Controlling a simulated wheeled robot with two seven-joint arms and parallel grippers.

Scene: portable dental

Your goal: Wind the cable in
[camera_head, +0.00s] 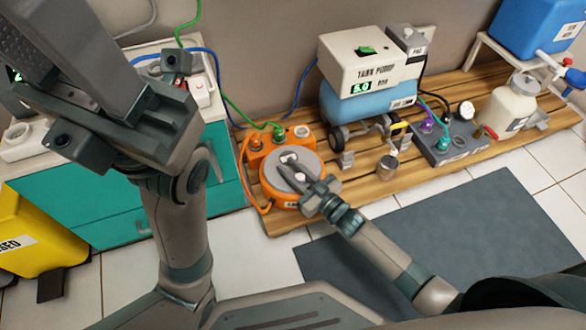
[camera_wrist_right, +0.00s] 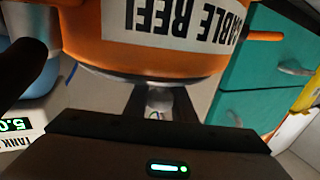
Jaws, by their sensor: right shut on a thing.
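The orange cable reel (camera_head: 268,190) stands on the wooden pallet, with a round grey disc (camera_head: 309,162) on top. In the right wrist view its orange drum (camera_wrist_right: 150,55) fills the top, with an upside-down label. An orange cable (camera_head: 241,170) loops down the reel's left side. My right gripper (camera_head: 300,178) reaches over the disc from the lower right. In the wrist view its jaws (camera_wrist_right: 159,100) are shut on a small pale knob (camera_wrist_right: 159,101); the fingers hide part of it. My left gripper (camera_head: 110,100) is raised, large and close at upper left; its fingertips cannot be made out.
Behind the reel are an orange box (camera_head: 270,145) with green and blue hoses, and a tank pump (camera_head: 355,70) on a wheeled blue tank. A metal cup (camera_head: 386,168) and grey valve box (camera_head: 450,150) stand right. A teal cabinet (camera_head: 120,200) is left. A dark mat (camera_head: 440,235) lies in front.

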